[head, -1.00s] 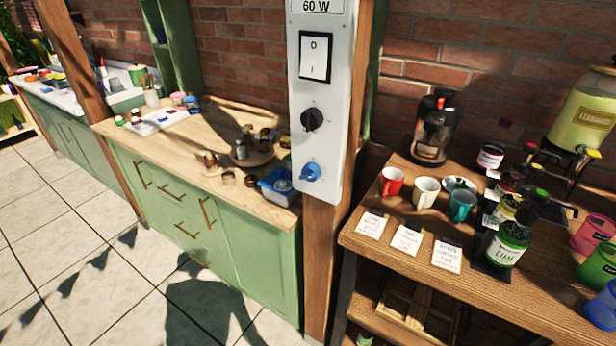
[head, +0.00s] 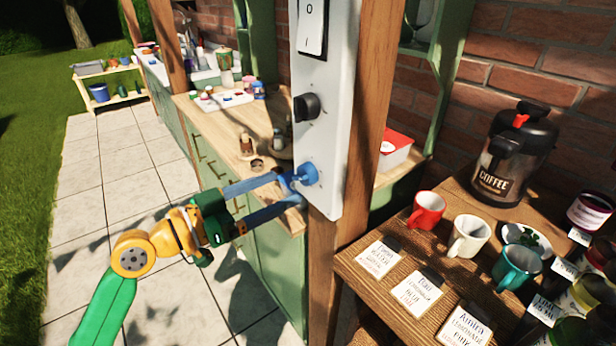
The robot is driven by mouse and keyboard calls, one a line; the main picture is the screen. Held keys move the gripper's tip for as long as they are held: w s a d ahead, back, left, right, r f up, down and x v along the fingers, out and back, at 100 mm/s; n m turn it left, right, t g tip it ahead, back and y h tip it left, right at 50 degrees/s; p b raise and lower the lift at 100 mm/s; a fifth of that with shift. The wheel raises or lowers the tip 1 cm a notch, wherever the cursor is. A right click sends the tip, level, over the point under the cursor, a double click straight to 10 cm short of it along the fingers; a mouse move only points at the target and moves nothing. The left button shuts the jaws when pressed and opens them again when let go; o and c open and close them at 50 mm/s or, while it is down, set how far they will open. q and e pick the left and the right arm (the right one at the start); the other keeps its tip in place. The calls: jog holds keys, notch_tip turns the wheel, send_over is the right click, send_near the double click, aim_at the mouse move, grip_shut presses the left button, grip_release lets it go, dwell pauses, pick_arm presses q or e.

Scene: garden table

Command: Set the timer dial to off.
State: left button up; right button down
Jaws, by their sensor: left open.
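A pale control panel (head: 333,150) is fixed to a wooden post, with a white rocker switch (head: 311,24) at the top. Below the switch is a black dial (head: 305,107), and lower down a blue dial (head: 307,173). I cannot read any label that tells which is the timer dial. My left gripper (head: 291,186) reaches in from the left with its jaws open. Its two blue fingers point at the blue dial, with the tips right by it. I cannot tell whether they touch it. My right gripper is out of view.
A wooden table (head: 345,262) on the right holds a red mug (head: 427,210), a white mug (head: 468,236), a teal mug (head: 515,267), a coffee dispenser (head: 510,160) and paper cards. A green cabinet with a wooden counter (head: 225,125) stands behind the gripper. Tiled floor lies open at left.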

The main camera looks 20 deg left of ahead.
aim_at(297, 179)
pick_arm(q)
jog(key=p+x, duration=0.1)
jog(key=x, duration=0.1)
jog(key=p+x, duration=0.1)
jog(key=x, duration=0.1)
jog(key=shift+w+a+r, duration=0.2)
jog(key=shift+w+d+f, duration=0.2)
jog(key=shift+w+d, duration=0.05)
jog(key=shift+d, duration=0.15)
jog(key=shift+s+a, duration=0.1)
jog(key=shift+a, duration=0.05)
jog(key=c, duration=0.6)
grip_shut()
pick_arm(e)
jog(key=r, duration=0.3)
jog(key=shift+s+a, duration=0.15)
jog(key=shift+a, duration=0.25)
pick_arm(q)
jog(key=shift+n, duration=0.3)
jog(key=n+p, duration=0.1)
jog(key=n, duration=0.3)
jog(key=shift+r+n, duration=0.15)
jog(key=shift+n, duration=0.15)
jog(key=n+p, duration=0.2)
jog(key=n, duration=0.3)
jog(key=shift+n, duration=0.3)
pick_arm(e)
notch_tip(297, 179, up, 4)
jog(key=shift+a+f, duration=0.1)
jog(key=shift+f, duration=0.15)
